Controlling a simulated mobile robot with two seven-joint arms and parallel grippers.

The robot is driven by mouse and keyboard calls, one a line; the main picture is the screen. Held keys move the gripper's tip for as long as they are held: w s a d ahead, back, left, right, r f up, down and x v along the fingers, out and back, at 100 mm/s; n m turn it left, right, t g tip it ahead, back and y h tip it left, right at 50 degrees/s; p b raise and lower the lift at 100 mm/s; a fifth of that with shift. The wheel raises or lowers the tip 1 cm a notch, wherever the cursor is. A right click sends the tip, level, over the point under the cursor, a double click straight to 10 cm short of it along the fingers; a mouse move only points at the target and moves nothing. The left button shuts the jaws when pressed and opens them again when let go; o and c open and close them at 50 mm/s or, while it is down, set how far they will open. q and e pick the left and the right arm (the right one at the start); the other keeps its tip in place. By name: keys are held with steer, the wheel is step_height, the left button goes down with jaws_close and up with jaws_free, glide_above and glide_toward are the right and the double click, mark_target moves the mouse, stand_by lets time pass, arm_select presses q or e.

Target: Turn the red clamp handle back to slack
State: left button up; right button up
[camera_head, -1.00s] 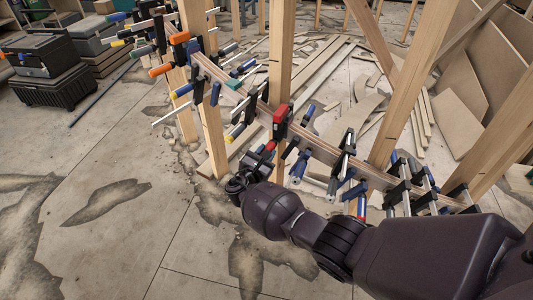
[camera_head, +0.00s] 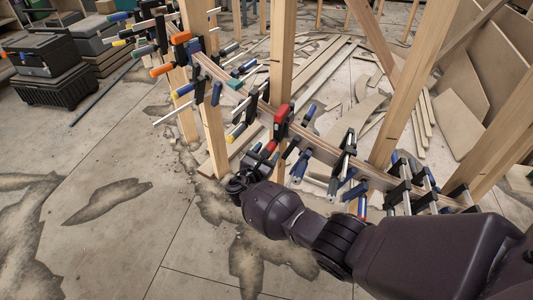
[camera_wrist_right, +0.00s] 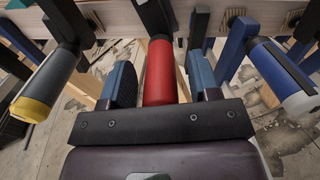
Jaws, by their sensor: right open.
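The red clamp handle (camera_wrist_right: 160,74) stands between the two blue-padded fingers of my right gripper (camera_wrist_right: 161,68) in the right wrist view. A gap shows on each side of the handle, so the fingers are open around it and apart from it. In the head view the handle's red end (camera_head: 270,146) shows just past my right gripper (camera_head: 259,160), below the red-capped clamp (camera_head: 281,117) on the curved wooden stringer (camera_head: 322,148). The rest of the handle is hidden by the gripper there. My left gripper is not in view.
A yellow-ended clamp handle (camera_wrist_right: 50,82) and a blue and white one (camera_wrist_right: 284,80) hang close on either side of my right gripper. Wooden posts (camera_head: 280,50) rise behind the stringer. Several more clamps line it.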

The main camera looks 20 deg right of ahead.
steer(key=shift+s+a, duration=0.15)
steer(key=shift+a, duration=0.05)
arm_select(q)
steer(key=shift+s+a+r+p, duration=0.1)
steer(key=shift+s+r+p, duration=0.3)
steer(key=shift+p, duration=0.6)
arm_select(e)
steer(key=v, duration=1)
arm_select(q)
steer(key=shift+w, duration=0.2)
arm_select(e)
steer(key=shift+s+a, duration=0.15)
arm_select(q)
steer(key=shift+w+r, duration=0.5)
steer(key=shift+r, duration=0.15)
arm_select(e)
steer(key=v, duration=0.3)
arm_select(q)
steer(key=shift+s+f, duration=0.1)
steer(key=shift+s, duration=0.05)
